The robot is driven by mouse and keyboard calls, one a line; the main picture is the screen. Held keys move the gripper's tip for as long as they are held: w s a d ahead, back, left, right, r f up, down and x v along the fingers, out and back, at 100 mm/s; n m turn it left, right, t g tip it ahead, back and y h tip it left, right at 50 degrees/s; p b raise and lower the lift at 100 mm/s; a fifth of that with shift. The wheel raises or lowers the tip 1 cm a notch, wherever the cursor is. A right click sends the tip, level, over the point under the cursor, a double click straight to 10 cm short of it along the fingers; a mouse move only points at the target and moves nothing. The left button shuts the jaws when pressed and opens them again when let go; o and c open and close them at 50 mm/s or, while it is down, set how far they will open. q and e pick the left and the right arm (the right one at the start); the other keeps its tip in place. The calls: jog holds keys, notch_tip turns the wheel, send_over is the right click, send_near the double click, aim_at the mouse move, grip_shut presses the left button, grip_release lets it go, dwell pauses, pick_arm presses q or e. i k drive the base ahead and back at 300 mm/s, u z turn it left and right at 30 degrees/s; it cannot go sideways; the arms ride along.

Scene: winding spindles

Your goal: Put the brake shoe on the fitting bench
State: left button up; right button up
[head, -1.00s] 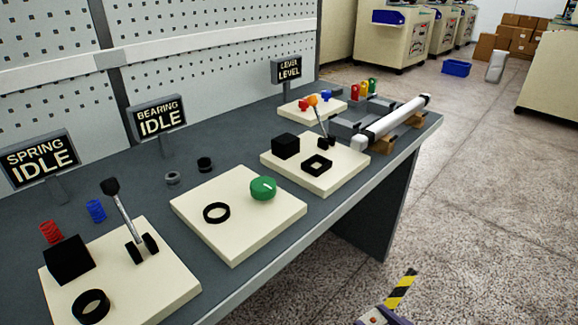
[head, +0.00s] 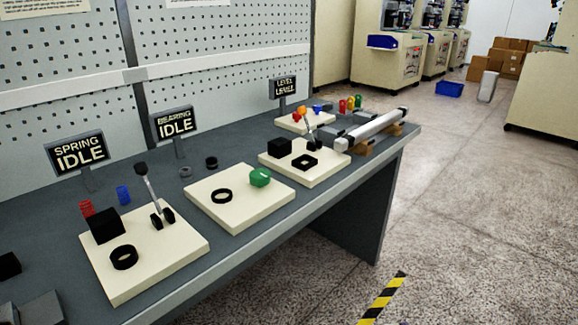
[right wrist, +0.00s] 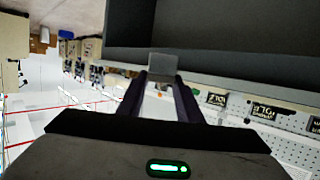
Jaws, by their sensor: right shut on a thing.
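My right gripper (right wrist: 163,88) shows in the right wrist view, its two dark fingers shut on a small grey block. This block looks to be the brake shoe (right wrist: 163,66); its full shape is hidden. The right gripper is not in the head view. The fitting bench (head: 235,248) runs through the head view, with a dark grey top and a light front edge. In the right wrist view a large dark grey surface lies beyond the held piece. My left gripper is in neither view.
Cream plates carry a lever (head: 149,188), a green knob (head: 260,177) and black rings. A white roller (head: 375,131) lies on wooden blocks at the far end. A black block (head: 9,265) and grey parts (head: 38,309) stand at lower left. Floor to the right is open.

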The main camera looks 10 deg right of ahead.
aim_at(261, 146)
jog(key=z, duration=1.9)
jog(key=i, duration=3.3)
jog(key=u, duration=3.95)
